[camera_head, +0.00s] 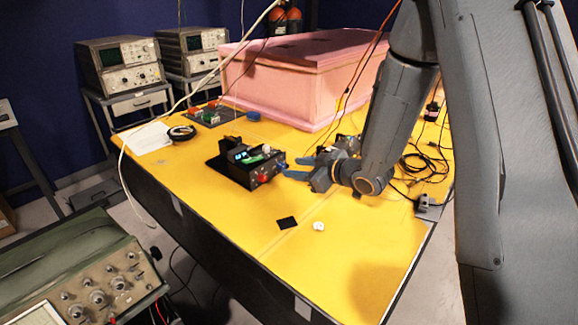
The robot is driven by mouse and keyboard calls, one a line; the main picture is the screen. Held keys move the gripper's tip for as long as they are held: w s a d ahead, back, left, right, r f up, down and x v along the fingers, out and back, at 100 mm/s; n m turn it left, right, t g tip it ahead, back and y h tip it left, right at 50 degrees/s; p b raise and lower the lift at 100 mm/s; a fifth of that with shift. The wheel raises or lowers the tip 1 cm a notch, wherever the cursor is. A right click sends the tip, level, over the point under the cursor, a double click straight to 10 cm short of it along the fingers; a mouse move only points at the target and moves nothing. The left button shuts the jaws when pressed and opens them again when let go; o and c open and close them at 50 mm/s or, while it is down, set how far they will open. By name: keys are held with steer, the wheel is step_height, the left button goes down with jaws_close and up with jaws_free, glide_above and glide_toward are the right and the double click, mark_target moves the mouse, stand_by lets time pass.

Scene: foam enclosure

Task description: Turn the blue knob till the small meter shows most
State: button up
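A small black instrument box (236,172) stands on the yellow table, with small lit displays on its top. Its front face has small red parts (262,178) and a bluish spot near its right edge, which may be the blue knob (280,165). The small meter and its reading are too small to make out. My gripper (291,168) reaches in from the right, its two blue-grey fingers spread apart and pointing at the box's right front edge. The fingertips are very close to the bluish spot. I cannot tell whether they touch it.
A large pink foam box (300,70) stands behind on the yellow table (340,250). Cables (425,165) lie to the right. A black square (286,223) and a small white object (318,226) lie in front, with free table around them. Oscilloscopes (120,65) stand at back left.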

mark_target(285, 166)
steer(key=shift+p+x, duration=0.4)
steer(key=shift+x, duration=1.65)
steer(key=shift+c, duration=0.3)
jaws_close()
steer(key=shift+d+m, duration=0.1)
steer(key=shift+m, duration=0.2)
steer(key=shift+w+d+m+g+y+p, duration=0.15)
steer(key=shift+m+g+y+p, duration=0.4)
steer(key=shift+m+p, duration=0.45)
steer(key=m+g+y, duration=0.1)
steer(key=m+y+p, duration=0.1)
steer(key=m, duration=0.1)
steer(key=shift+w+d+f+g, duration=0.1)
steer(key=shift+w+d+g, duration=0.05)
steer(key=shift+g, duration=0.2)
steer(key=shift+m, duration=0.3)
